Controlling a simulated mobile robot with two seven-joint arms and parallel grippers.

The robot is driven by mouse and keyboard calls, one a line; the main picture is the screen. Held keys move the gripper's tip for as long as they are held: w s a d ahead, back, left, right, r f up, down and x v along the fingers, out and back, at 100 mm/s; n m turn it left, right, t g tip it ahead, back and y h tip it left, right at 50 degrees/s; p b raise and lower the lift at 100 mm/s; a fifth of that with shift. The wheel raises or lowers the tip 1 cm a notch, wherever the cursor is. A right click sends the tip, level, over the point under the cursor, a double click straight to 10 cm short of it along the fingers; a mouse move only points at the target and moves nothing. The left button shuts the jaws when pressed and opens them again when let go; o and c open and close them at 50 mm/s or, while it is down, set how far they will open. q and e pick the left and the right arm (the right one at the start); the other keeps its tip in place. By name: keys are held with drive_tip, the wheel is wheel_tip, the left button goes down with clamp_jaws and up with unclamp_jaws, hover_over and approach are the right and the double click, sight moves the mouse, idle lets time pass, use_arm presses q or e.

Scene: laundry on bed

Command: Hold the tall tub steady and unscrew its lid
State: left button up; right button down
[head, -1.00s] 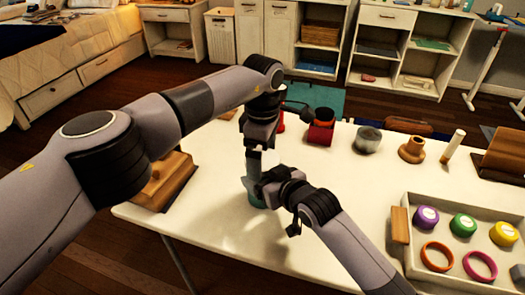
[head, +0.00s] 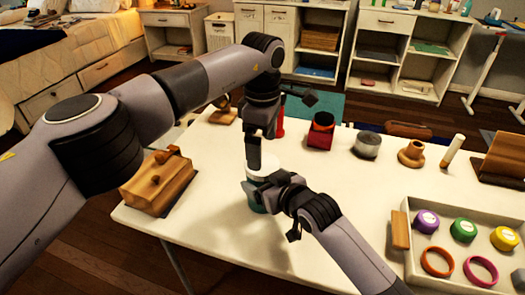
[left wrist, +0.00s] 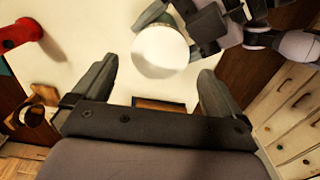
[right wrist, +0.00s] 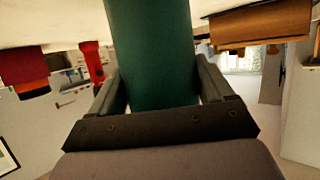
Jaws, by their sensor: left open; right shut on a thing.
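The tall tub (head: 257,205) is dark teal and stands upright on the white table, mostly hidden behind my right gripper in the head view. Its round white lid (head: 265,167) shows on top; it is also in the left wrist view (left wrist: 160,52). My right gripper (head: 262,190) is shut around the tub's body, which fills the space between its fingers in the right wrist view (right wrist: 150,60). My left gripper (head: 255,165) points down above the lid. It is open, and the lid lies beyond its fingertips, with no visible contact.
A tray (head: 405,268) with several coloured lids and rings stands at the right. A wooden box (head: 158,185) is at the left edge. A red container (head: 320,131), a grey jar (head: 367,145) and a wooden piece (head: 411,154) line the back. The table's middle is fairly clear.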

use_arm(q)
wheel_tip(320, 180, up, 3)
drive_tip(key=shift+f, duration=3.85)
drive_tip(key=c, duration=1)
drive_tip(key=o, duration=1)
drive_tip(key=shift+r, duration=2.3)
use_arm(e)
unclamp_jaws()
